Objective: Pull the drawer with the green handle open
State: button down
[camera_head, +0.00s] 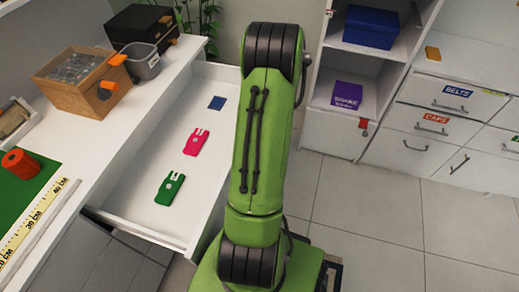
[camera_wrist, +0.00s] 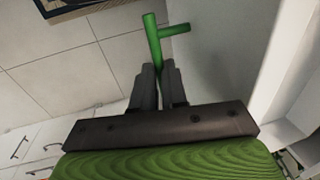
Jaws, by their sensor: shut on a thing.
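The green handle (camera_wrist: 153,38) is a bar with a short stem reaching right to a pale panel (camera_wrist: 222,62), which looks like the drawer front. My gripper (camera_wrist: 159,75) is shut on the handle, one dark finger on each side of it. In the head view the white drawer (camera_head: 140,203) stands pulled out from under the counter. A green tag (camera_head: 171,188), a pink tag (camera_head: 196,142) and a blue square (camera_head: 217,103) lie in it. My arm hides the handle and gripper in that view.
The white counter (camera_head: 92,150) at left holds a wooden box (camera_head: 70,85), a grey cup (camera_head: 141,61), a black box and an orange spool (camera_head: 20,163). Shelves and labelled drawers (camera_head: 415,125) stand at the right. Tiled floor (camera_head: 355,215) is clear between.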

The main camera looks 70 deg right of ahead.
jog(key=c, duration=1.2)
grip_release()
jog(key=shift+o, duration=0.2)
jog(key=s+r+p, duration=0.3)
jog(key=r+p, duration=0.2)
jog(key=r, duration=1)
jog(key=shift+d+r, duration=0.15)
jog(key=shift+r, duration=0.1)
